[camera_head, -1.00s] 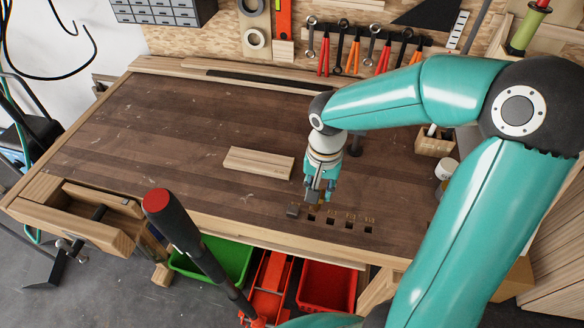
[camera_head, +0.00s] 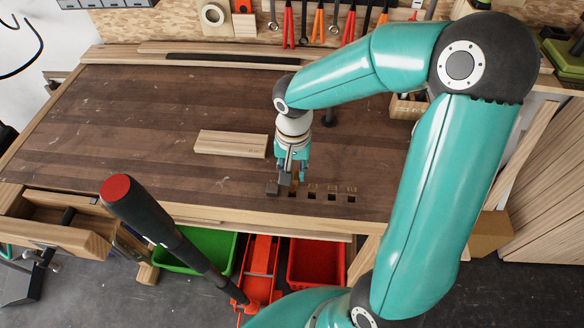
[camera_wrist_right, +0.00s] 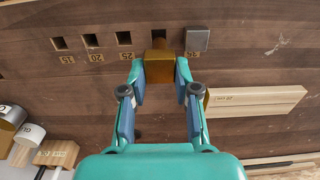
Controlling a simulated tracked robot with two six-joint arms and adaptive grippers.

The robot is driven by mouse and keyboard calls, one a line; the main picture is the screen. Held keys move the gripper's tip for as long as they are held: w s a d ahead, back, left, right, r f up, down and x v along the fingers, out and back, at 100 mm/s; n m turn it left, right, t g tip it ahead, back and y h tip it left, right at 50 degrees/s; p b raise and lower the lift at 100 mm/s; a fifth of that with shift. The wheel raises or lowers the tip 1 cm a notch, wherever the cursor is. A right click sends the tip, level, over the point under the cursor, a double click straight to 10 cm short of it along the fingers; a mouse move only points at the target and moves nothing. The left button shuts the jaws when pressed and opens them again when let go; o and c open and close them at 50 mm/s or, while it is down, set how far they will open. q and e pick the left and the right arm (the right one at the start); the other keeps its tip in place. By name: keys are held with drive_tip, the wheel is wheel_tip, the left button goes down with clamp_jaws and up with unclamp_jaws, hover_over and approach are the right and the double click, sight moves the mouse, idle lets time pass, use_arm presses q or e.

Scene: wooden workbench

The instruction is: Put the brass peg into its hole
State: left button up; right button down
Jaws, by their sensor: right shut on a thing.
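The brass peg (camera_wrist_right: 158,68) is square and is held between the two fingers of my right gripper (camera_wrist_right: 160,82). In the head view my right gripper (camera_head: 288,178) points down at the row of square holes near the bench's front edge. The peg's lower end is at the hole beside the grey block; I cannot tell whether it is above that hole or in it. Three open holes, labelled 25 (camera_wrist_right: 123,38), 20 (camera_wrist_right: 90,41) and 15 (camera_wrist_right: 60,44), lie to its left in the wrist view. My left gripper is not in view.
A grey metal block (camera_wrist_right: 197,39) stands right beside the peg, at the row's end; it also shows in the head view (camera_head: 272,188). A pale wooden block (camera_head: 230,144) lies behind it. Green (camera_head: 205,248) and red (camera_head: 317,262) bins sit below the front edge.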

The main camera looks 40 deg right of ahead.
drive_tip(key=shift+s, duration=0.15)
idle(0.8)
drive_tip(key=shift+f+b, duration=0.25)
drive_tip(key=shift+b, duration=0.2)
drive_tip(key=shift+f+b, duration=2.2)
drive_tip(key=shift+f, duration=0.05)
drive_tip(key=c, duration=0.8)
unclamp_jaws()
drive_tip(key=shift+o, duration=0.2)
drive_tip(key=shift+r, duration=0.1)
wheel_tip(320, 180, up, 12)
drive_tip(key=shift+f, duration=0.15)
